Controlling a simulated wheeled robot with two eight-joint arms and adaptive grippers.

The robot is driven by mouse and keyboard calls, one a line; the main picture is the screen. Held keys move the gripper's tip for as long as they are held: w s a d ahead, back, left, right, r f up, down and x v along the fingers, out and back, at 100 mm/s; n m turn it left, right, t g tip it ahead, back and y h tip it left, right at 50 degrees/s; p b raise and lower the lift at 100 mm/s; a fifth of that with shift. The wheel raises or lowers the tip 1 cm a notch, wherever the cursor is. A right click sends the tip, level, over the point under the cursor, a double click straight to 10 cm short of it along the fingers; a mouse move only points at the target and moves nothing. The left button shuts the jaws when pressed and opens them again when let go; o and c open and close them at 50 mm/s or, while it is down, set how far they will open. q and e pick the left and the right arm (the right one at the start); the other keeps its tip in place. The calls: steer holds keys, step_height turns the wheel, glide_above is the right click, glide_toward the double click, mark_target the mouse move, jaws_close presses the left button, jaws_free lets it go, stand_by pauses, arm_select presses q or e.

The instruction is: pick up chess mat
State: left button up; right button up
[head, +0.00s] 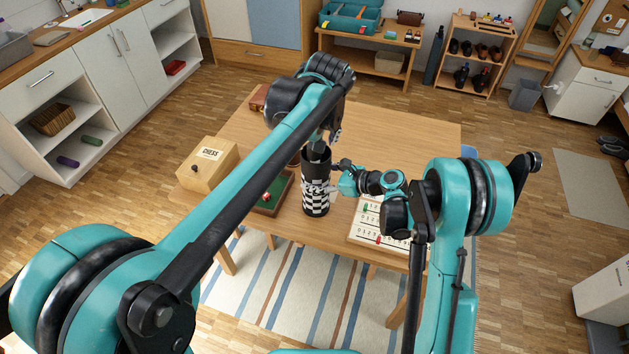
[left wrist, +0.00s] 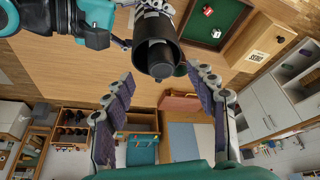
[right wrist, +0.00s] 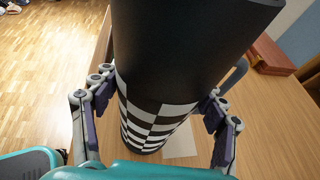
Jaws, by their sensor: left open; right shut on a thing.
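The chess mat (head: 316,190) is rolled into an upright black tube with a black-and-white checkered part, near the front middle of the table. My right gripper (right wrist: 160,88) is shut around the tube, a finger on each side of its checkered part. Whether its base touches the table is unclear. My left gripper (left wrist: 160,76) is open and empty, above and behind the tube's hollow top end (left wrist: 157,62). In the head view the left arm crosses in front of part of the table.
A wooden table (head: 410,140) carries a box marked CHESS (head: 207,167), a green-lined dice tray (head: 272,208) left of the mat and a white number board (head: 362,234) to its right. A brown case (left wrist: 180,102) lies at the far edge. The table's far right is clear.

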arm_select(q)
steer(key=x, duration=0.6)
steer(key=shift+w, duration=0.3)
steer(key=shift+a, duration=0.1)
jaws_close()
